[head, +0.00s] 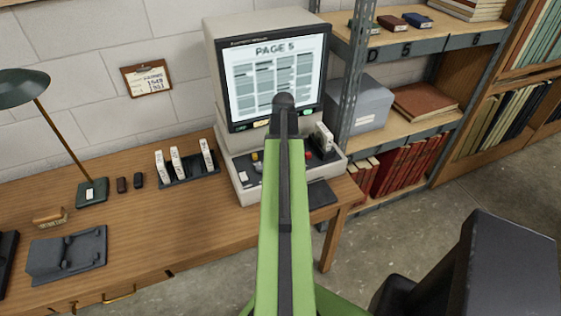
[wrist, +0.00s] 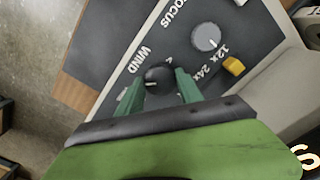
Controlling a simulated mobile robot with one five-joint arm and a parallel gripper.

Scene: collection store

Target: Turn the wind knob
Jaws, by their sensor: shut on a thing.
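The wind knob (wrist: 157,80) is a dark round knob with a white pointer line, on the dark control panel beside the printed word WIND, in the wrist view. My gripper (wrist: 158,88) has its two green fingers on either side of the knob and is shut on it. In the head view the microfilm reader (head: 222,100) stands on the desk with its screen showing PAGE 5. There my arm covers the middle of the reader's panel, so the wind knob and my fingertips are hidden.
A grey focus knob (wrist: 206,37) and a yellow switch (wrist: 234,65) sit close by on the panel. A rack (head: 190,172) with several white boxes stands left of the reader. A metal shelf post (head: 352,70) rises close on the right.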

